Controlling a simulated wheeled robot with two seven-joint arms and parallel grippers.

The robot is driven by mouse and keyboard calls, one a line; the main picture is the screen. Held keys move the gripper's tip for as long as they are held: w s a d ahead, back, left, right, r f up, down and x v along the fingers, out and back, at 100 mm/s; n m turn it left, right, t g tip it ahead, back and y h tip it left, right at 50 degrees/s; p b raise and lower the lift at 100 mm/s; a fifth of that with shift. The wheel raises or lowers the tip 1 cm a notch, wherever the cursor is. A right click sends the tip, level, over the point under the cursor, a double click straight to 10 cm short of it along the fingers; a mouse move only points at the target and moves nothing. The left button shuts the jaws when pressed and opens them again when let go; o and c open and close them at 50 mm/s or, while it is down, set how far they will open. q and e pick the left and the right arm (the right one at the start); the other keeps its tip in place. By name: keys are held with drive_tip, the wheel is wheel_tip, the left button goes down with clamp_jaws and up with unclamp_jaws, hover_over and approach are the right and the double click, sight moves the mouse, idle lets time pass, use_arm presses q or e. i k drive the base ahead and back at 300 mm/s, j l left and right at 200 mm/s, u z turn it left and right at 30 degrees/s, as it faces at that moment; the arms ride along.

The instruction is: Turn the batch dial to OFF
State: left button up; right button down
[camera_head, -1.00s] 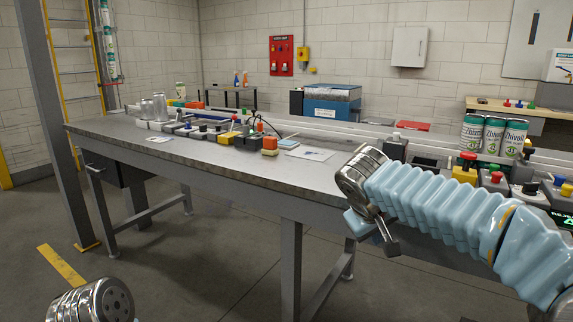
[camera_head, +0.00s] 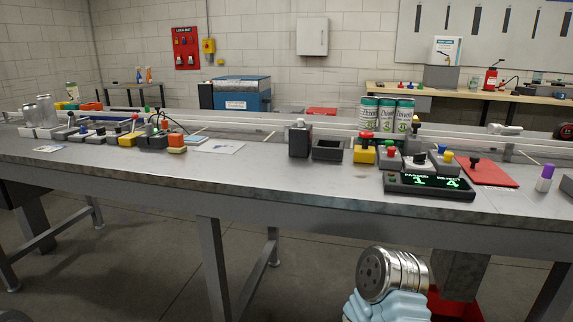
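A row of control boxes stands on the grey workbench (camera_head: 270,187), right of centre. It includes a yellow box with a red button (camera_head: 364,151), a box with a red knob (camera_head: 390,157), a dark box with a black knob (camera_head: 417,160) and a box with a blue knob (camera_head: 443,160). I cannot tell which of these is the batch dial, and no OFF mark is readable. A black display (camera_head: 430,186) with green digits stands in front of them. Part of my arm shows below the bench's front edge. No gripper fingers show.
Several printed cans (camera_head: 387,117) stand behind the boxes. A red mat (camera_head: 487,171) and a purple-capped bottle (camera_head: 545,178) are to the right. More small boxes (camera_head: 127,139) line the left. The bench's front middle is clear.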

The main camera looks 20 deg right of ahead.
sight(419, 159)
drive_tip(key=z, duration=1.4)
drive_tip(key=k+l, duration=0.1)
